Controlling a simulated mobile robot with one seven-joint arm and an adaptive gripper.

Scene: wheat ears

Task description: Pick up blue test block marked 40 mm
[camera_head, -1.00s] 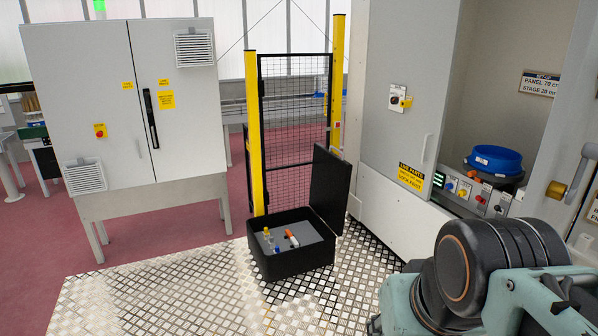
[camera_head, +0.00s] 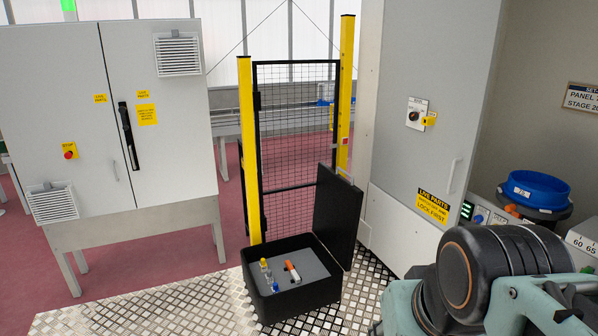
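An open black case (camera_head: 305,298) stands on the floor plate with its lid raised at the right. Inside it, a small blue item (camera_head: 276,287) sits near the front left corner of the grey insert (camera_head: 313,268). It may be the blue test block, but no 40 mm marking can be read at this size. My gripper is not in view. Only a teal and black part of my arm shows at the lower right, apart from the case.
Yellow-topped (camera_head: 264,264) and orange-and-white (camera_head: 292,270) items share the case. A mesh gate (camera_head: 297,150) with yellow posts stands behind it. A grey cabinet (camera_head: 110,120) is at left, a machine with a blue bowl (camera_head: 538,190) at right. The chequer plate (camera_head: 190,310) left of the case is clear.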

